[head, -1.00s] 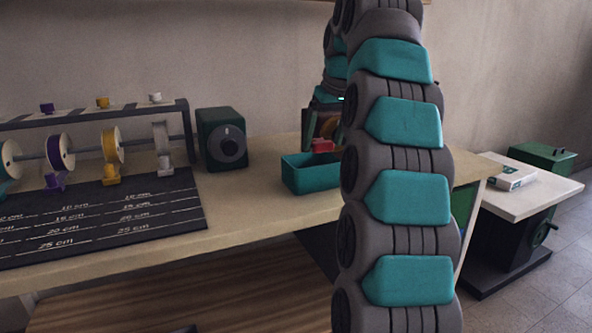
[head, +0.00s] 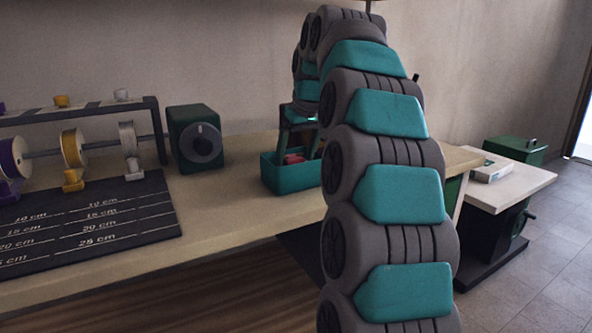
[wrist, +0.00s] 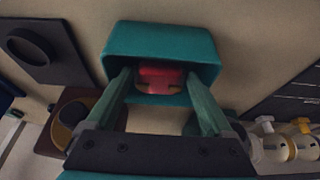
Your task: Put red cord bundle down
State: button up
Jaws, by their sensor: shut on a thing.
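The red cord bundle (wrist: 160,78) is between my gripper's fingertips in the wrist view, inside the outline of a teal open-topped bin. In the head view the red cord bundle (head: 293,158) shows just at the bin's opening. The teal bin (head: 291,181) stands on the workbench; its wall also shows in the wrist view (wrist: 140,38). My gripper (head: 301,150) reaches down into the bin, with its two green fingers (wrist: 159,88) shut on the bundle. Whether the bundle touches the bin floor cannot be told. My arm hides part of the bin's right side.
On the workbench (head: 225,215) stand a dark green box with a knob (head: 195,138), a rack of spools (head: 74,150) and a black measuring mat (head: 110,222). Bench room in front of the bin is clear.

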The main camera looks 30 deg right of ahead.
aim_at(296, 169)
jog(key=shift+f, duration=1.75)
jog(key=shift+f, duration=0.1)
jog(key=o, duration=1.2)
jog(key=v, duration=0.8)
jog(key=shift+r, duration=0.4)
jog(key=shift+p+v, duration=0.75)
jog(key=shift+v, duration=1)
jog(key=shift+s+a+f, duration=0.1)
jog(key=shift+s+f, duration=0.05)
jog(key=shift+s, duration=0.05)
